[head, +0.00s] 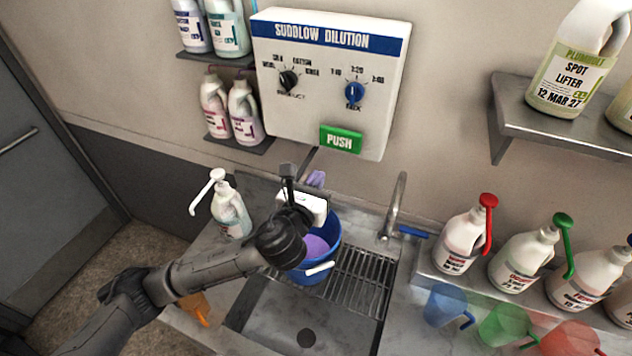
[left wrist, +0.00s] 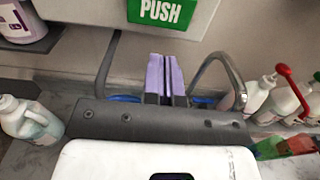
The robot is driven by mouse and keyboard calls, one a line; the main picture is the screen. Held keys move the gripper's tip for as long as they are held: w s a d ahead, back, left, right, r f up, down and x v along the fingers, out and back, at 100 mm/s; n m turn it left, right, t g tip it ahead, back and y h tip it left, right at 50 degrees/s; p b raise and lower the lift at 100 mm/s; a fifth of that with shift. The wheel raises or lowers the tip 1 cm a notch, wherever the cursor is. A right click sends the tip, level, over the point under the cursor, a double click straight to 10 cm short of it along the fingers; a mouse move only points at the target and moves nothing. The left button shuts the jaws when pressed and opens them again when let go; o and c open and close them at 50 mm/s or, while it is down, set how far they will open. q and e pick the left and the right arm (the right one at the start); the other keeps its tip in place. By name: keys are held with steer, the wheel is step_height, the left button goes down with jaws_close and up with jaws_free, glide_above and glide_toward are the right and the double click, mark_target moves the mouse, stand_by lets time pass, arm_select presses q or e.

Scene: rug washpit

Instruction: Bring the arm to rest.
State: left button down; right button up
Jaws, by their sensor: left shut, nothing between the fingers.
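My left arm (head: 215,268) comes in from the left and reaches over the sink counter. My left gripper (head: 317,178) is above the far rim of the blue bucket, below the dilution panel, with its pale purple fingers pointing at the wall. In the left wrist view the gripper (left wrist: 165,75) has its two fingers together with nothing between them. The fingers are below the green PUSH button (head: 341,139), apart from it in the picture. My right gripper is in neither view.
The blue bucket (head: 330,232) holds purple liquid and stands by the drain rack (head: 365,280). A tap (head: 394,205) is to its right, a pump bottle (head: 230,208) to its left. Several bottles and coloured jugs (head: 447,304) stand at right. The sink basin (head: 290,320) is empty.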

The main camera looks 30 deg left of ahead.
arm_select(q)
steer(key=shift+s, duration=0.1)
stand_by(0.5)
steer(key=s+f+n+g+p, duration=0.3)
steer(key=s+f+n, duration=0.3)
steer(key=s+n, duration=0.5)
steer(key=s+d+f+n+g+h+p, duration=0.1)
steer(key=s+f+n+g+p, duration=0.2)
steer(key=s+f+n+g, duration=0.3)
steer(key=s+f+n+g+h+p, duration=0.1)
steer(key=s+f+n+g+p, duration=0.2)
steer(key=s+n, duration=1.2)
steer(key=s+f+g, duration=0.2)
steer(key=s+f, duration=0.1)
steer(key=s, duration=0.1)
steer(key=shift+s+d+f+n, duration=0.2)
steer(key=shift+d+f+n, duration=0.15)
steer(key=shift+n, duration=0.05)
